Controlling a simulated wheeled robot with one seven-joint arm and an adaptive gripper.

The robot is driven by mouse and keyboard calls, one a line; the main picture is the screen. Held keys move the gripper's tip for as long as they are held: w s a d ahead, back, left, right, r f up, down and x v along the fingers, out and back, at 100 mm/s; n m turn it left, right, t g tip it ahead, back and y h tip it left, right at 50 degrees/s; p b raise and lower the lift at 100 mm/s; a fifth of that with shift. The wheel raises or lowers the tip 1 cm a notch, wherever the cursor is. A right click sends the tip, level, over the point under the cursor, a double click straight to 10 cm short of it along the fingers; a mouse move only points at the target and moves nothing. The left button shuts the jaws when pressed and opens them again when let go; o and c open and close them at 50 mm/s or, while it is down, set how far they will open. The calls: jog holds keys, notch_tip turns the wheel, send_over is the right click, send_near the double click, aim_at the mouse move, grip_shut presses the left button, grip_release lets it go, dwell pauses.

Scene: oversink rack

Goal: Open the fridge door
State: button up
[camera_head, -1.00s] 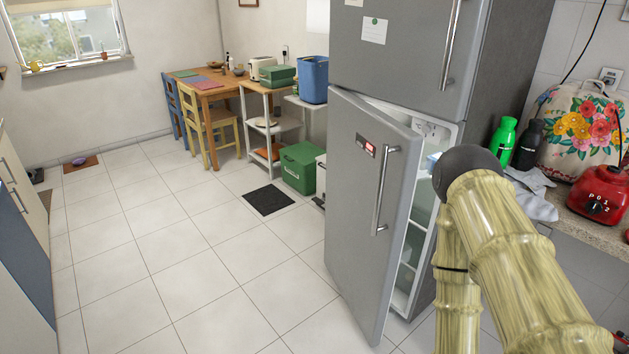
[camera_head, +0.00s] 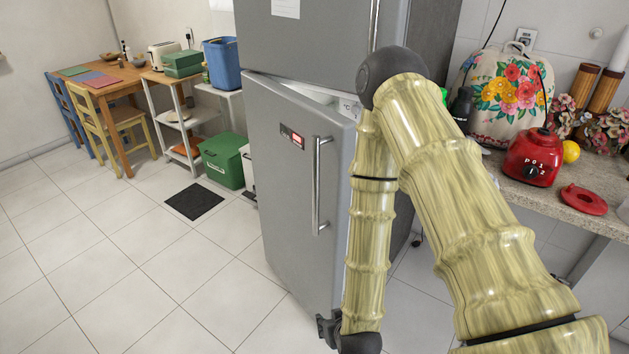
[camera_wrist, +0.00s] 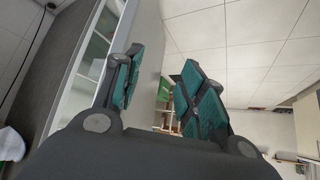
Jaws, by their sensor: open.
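The grey fridge (camera_head: 335,40) has a closed upper door and a lower fridge door (camera_head: 275,190) standing ajar, with a vertical metal handle (camera_head: 318,185) and a small red display. A white interior strip shows above the lower door; my arm hides much of the opening. My gripper (camera_head: 326,328) is low at the door's free edge, partly out of view. In the wrist view my gripper (camera_wrist: 166,88) is open, its teal pads apart. The fridge door (camera_wrist: 147,45) shows behind the left finger, with white inner shelves (camera_wrist: 95,50) further left. I cannot tell whether a finger touches the door.
A counter (camera_head: 595,185) with a red blender base (camera_head: 533,158) and a flowered cover (camera_head: 508,95) lies to the right. A green box (camera_head: 223,160), a shelf stand (camera_head: 175,115) and a dark mat (camera_head: 194,201) are left of the fridge. The tiled floor before the door is clear.

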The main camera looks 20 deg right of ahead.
jog(key=w+r+m+t+h, duration=0.15)
jog(key=w+r+t, duration=0.45)
jog(key=w+r, duration=0.85)
jog(key=t+h, duration=0.3)
send_near(316, 182)
jog(key=w, duration=0.2)
jog(key=shift+m, duration=0.35)
jog(key=x, duration=0.6)
jog(key=p+x, duration=0.1)
jog(key=x, duration=0.2)
jog(key=shift+d, duration=0.35)
grip_shut()
